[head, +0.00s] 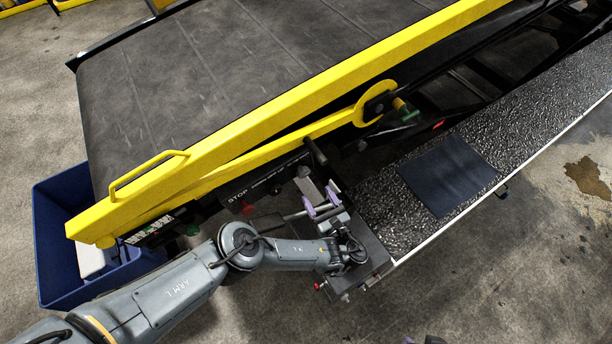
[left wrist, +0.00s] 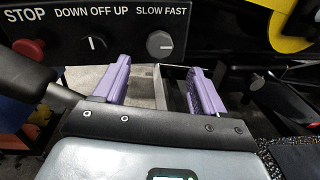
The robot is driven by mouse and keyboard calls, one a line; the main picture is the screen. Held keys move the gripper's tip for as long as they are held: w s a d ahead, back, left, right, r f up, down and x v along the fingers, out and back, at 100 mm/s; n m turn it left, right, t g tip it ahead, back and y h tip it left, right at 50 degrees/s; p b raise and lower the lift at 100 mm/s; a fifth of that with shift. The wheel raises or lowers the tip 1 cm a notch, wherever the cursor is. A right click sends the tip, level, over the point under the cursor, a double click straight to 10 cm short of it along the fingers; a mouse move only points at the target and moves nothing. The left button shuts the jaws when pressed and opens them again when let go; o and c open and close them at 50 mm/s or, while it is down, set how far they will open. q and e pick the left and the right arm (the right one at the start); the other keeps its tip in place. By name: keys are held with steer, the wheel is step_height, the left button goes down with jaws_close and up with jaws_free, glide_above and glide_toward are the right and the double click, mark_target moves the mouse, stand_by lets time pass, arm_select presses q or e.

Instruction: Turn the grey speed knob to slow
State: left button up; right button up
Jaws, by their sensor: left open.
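The round grey speed knob (left wrist: 159,43) sits on the black control panel under the words SLOW FAST in the left wrist view. I cannot make out clearly which way its pointer faces. My left gripper (left wrist: 157,72) is open, with its two purple fingers apart, below and in front of the knob, and nothing is between them. In the head view my left gripper (head: 320,198) is beside the panel at the loader's side.
Left of the knob are a black DOWN OFF UP switch (left wrist: 97,43) and a red STOP button (left wrist: 29,48). A dark lever grip (left wrist: 25,75) is close to the left finger. A yellow rail (head: 300,95) runs above the panel. A blue bin (head: 60,255) stands at the left.

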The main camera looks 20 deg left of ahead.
mark_target(304, 175)
arm_select(q)
steer(key=x, duration=0.9)
steer(key=shift+a, duration=0.15)
steer(key=c, duration=1.1)
